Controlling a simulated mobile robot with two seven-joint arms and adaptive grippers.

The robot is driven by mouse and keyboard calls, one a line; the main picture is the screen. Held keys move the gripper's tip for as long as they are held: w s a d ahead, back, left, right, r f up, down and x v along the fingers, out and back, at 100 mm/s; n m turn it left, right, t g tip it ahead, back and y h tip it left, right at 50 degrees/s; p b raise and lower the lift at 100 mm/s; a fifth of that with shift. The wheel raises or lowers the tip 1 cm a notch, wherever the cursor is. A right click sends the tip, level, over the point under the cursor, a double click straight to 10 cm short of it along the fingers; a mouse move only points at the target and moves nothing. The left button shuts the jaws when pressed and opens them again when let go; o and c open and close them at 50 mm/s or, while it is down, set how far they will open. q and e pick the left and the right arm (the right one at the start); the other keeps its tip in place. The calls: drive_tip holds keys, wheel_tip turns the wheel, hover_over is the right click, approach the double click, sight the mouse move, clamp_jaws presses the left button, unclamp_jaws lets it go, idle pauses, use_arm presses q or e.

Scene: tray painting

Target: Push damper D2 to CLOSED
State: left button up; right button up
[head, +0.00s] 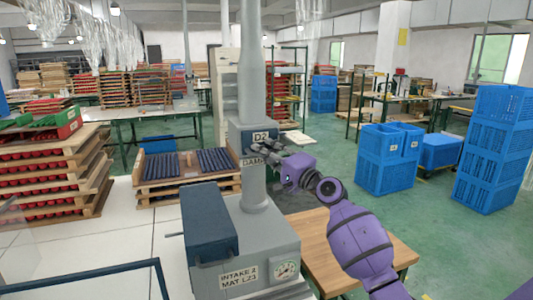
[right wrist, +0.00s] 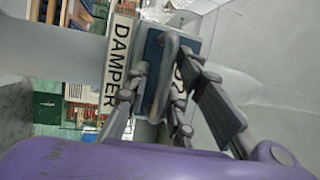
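Damper D2 is a grey-blue box (head: 240,136) with a "D2" label and a "DAMPER" plate, on the upright grey duct. The plate also shows sideways in the right wrist view (right wrist: 118,60). My right gripper (head: 279,147) is at the right front of the box and hides part of the plate. In the right wrist view my right gripper's fingers (right wrist: 165,90) are apart, with a blue panel and grey bar (right wrist: 158,75) of the damper between or just beyond them. I cannot tell whether they touch. The lever's exact position is unclear. My left gripper is not in view.
The duct rises from a grey machine (head: 255,235) labelled "INTAKE 2 MAT L23" with a round gauge. A wooden table (head: 320,240) stands beneath my right arm. Stacked trays (head: 188,182) are behind left. Blue crates (head: 385,165) stand to the right, with green floor between.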

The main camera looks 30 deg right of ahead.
drive_tip(key=shift+s, duration=0.1)
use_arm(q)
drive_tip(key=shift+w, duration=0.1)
use_arm(e)
drive_tip(key=v, duration=1.1)
drive_tip(key=shift+s, duration=0.4)
drive_tip(key=shift+d, duration=0.15)
